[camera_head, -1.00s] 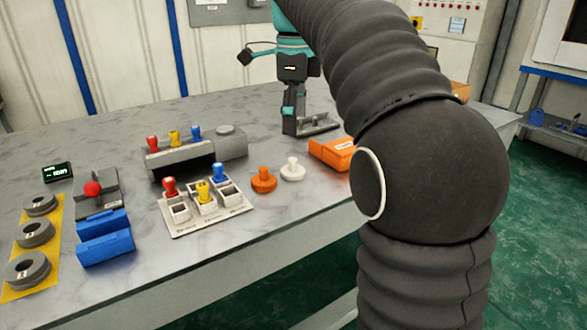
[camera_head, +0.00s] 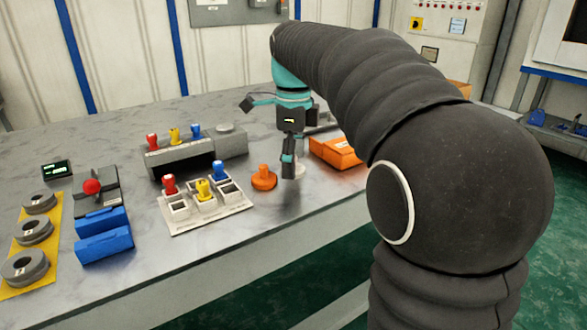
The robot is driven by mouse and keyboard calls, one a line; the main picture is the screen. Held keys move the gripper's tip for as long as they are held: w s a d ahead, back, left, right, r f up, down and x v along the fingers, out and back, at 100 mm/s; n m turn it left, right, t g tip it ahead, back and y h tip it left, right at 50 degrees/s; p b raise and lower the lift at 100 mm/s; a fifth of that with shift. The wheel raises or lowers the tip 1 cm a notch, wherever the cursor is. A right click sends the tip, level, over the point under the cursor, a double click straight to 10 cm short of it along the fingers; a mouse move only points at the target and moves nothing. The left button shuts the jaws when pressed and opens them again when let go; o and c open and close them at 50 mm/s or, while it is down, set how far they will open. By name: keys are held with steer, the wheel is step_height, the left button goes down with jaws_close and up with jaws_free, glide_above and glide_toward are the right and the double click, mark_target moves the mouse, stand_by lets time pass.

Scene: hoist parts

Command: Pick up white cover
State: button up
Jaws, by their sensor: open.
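The white cover (camera_head: 300,170) stands on the grey table, right of the orange cover. My gripper (camera_head: 289,172) is directly in front of it in the picture and hides most of it; only a white edge shows at the right of the fingers. The gripper points down and is open. I cannot tell whether the fingers touch the white cover or stand around it.
An orange cover (camera_head: 264,178) stands close at the left of my gripper. An orange box (camera_head: 335,152) lies close at the right. A white tray (camera_head: 208,221) with coloured-handled parts is further left. A grey block (camera_head: 222,145) stands behind. The table's front is clear.

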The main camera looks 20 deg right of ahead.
steer(key=c, duration=1.1)
